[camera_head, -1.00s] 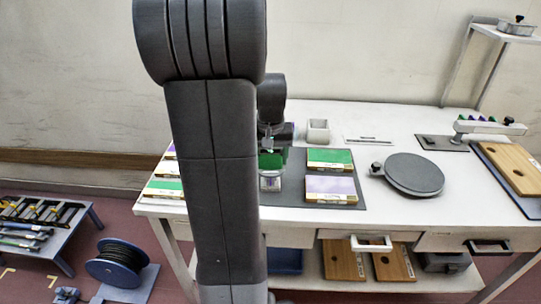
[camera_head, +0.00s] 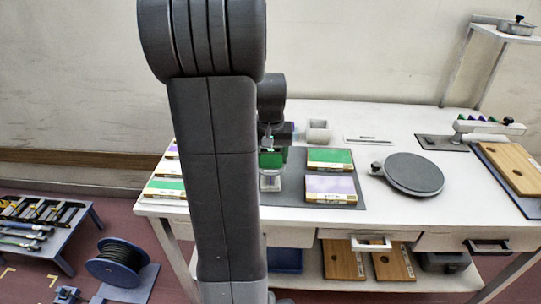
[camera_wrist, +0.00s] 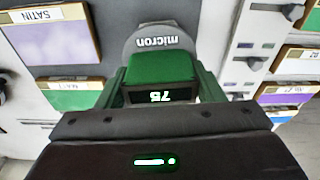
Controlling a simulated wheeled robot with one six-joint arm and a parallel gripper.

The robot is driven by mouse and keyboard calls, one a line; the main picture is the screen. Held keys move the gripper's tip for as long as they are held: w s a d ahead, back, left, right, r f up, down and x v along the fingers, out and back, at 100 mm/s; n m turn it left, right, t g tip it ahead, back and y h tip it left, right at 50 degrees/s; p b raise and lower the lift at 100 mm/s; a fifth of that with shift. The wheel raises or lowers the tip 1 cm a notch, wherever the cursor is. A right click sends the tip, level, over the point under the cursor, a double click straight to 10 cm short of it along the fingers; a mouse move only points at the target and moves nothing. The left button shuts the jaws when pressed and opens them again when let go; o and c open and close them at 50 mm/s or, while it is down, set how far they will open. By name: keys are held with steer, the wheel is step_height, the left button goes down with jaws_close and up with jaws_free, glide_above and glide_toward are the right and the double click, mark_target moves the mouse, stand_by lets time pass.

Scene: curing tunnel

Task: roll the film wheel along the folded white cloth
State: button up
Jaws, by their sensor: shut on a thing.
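My gripper (camera_wrist: 160,92) is shut on a grey, round-edged piece lettered "micron" (camera_wrist: 156,40) with a green block and a dark "75" face; it looks like the film wheel. In the head view my gripper (camera_head: 271,150) is partly behind my arm, over the left part of the grey mat on the bench. Green shows between its fingers, with a small pale piece just below. I cannot tell whether the wheel touches anything. I cannot make out the folded white cloth for certain in either view.
Green and purple panels (camera_head: 330,188) lie right of my gripper, with more on the left. A pale block (camera_head: 318,131) stands behind. A dark round plate (camera_head: 413,173) and wooden boards (camera_head: 512,168) are further right. Some white benchtop between them is free.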

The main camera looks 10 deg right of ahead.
steer(key=shift+w+d+p, duration=0.15)
steer(key=shift+w+p, duration=0.1)
steer(key=shift+w, duration=0.45)
steer(key=shift+w+d+p, duration=0.15)
steer(key=shift+w+p, duration=0.1)
steer(key=shift+w, duration=0.55)
steer(key=shift+w+d+p, duration=0.2)
steer(key=shift+w+p, duration=0.25)
steer(key=shift+w, duration=0.6)
steer(key=shift+w+d, duration=0.1)
steer(key=shift+w, duration=0.25)
steer(key=shift+r+p, duration=0.2)
steer(key=shift+p, duration=0.1)
